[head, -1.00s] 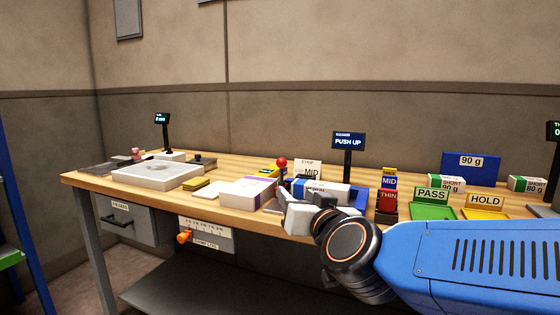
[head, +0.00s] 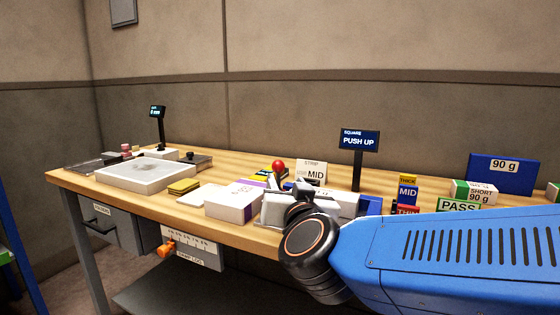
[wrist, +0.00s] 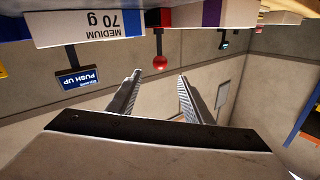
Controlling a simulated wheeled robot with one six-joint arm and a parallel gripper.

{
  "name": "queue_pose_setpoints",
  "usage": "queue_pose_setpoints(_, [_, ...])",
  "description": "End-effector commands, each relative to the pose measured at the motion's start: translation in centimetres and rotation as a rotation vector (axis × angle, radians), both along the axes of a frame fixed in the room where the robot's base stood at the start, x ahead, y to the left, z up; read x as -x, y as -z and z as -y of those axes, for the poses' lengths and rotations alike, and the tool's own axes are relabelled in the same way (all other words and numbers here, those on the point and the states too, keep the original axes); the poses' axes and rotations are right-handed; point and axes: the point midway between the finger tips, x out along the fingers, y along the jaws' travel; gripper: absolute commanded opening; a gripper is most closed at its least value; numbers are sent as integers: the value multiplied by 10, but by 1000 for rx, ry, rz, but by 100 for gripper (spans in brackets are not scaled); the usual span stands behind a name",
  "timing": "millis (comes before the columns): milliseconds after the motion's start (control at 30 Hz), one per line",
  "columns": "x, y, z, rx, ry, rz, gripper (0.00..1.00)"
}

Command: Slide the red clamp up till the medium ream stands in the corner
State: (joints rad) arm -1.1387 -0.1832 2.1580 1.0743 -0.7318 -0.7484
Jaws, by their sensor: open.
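The red clamp's round knob (head: 278,165) stands up on the bench behind my gripper. In the wrist view the knob (wrist: 158,62) hangs from a dark stem, in line with the gap between my fingers. My gripper (wrist: 159,76) is open and empty. In the head view my gripper (head: 286,192) is just in front of the knob and partly hides the clamp's base. The medium ream (wrist: 95,28), white with a "MEDIUM 70 g" label, lies beside the clamp. In the head view it (head: 345,203) is partly hidden by my wrist. The corner is not clearly visible.
A sign (head: 359,140) reads "PUSH UP". A purple-banded ream (head: 232,202) lies left of my gripper. A MID card (head: 312,171) stands behind it. THICK, MID and THIN blocks (head: 408,190) stand right. A white scale-like plate (head: 130,176) is at far left.

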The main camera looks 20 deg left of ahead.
Motion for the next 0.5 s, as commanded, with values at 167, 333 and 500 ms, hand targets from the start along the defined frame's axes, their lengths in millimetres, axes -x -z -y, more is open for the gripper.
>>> queue_pose_setpoints(167, [-20, 1, -10, 2, 2, -1, 46])
queue_pose_setpoints(333, [-46, 1, -25, 2, 2, 0, 46])
queue_pose_setpoints(500, [-72, 1, -39, 2, 2, 1, 46])
